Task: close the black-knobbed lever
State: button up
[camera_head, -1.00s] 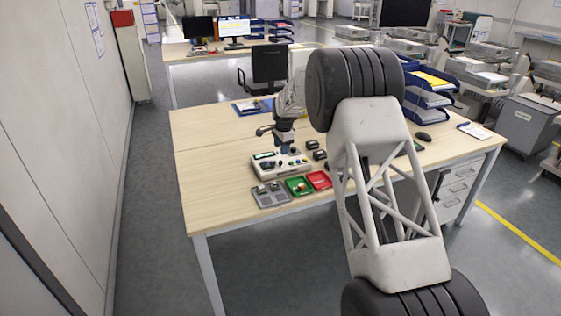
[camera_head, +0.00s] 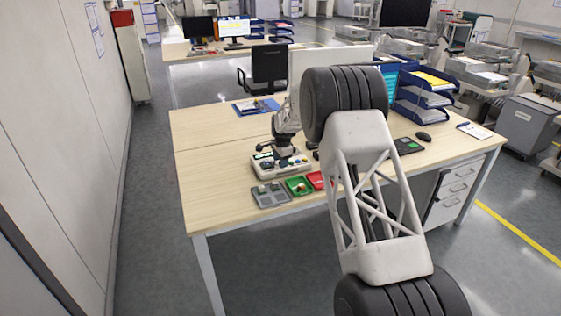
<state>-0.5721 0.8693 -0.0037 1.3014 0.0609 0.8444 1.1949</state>
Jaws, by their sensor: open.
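A pale feeder unit (camera_head: 300,163) with small coloured parts on top sits on the near wooden table. My gripper (camera_head: 283,161) is right over the unit, with its fingers down at or just above its top; whether they touch anything I cannot tell. The gripper is open. The black-knobbed lever cannot be made out; it is too small or hidden behind my gripper.
In front of the unit lie a grey tray (camera_head: 271,201), a green tray (camera_head: 293,191) and a red tray (camera_head: 315,183). Blue stacked trays (camera_head: 420,105) and a mouse (camera_head: 424,136) are to the right.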

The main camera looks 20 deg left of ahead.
jog(key=shift+c, duration=0.3)
grip_shut()
